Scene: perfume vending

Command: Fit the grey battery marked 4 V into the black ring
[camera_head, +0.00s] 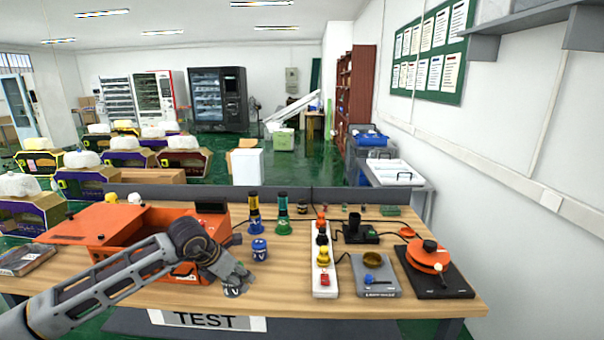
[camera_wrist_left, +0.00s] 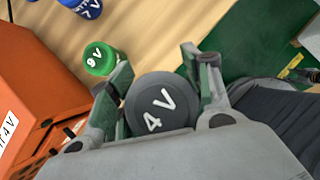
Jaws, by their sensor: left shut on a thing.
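The grey battery marked 4 V (camera_wrist_left: 158,105) sits between the two fingers of my left gripper (camera_wrist_left: 157,85) in the left wrist view, its marked end facing the camera. In the head view my left gripper (camera_head: 237,280) is at the front left of the table, shut on the battery (camera_head: 232,291), which is mostly hidden under the fingers. A black ring (camera_head: 354,219) stands on a black base toward the back right of the table, well apart from my left gripper. My right gripper is not in view.
An orange box (camera_head: 105,226) stands close left of my gripper. A blue battery (camera_head: 259,248) and a green battery (camera_wrist_left: 100,60) are nearby. A white power strip (camera_head: 324,272), a grey device with a yellowish ring (camera_head: 374,275) and an orange-disc device (camera_head: 430,258) stand to the right.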

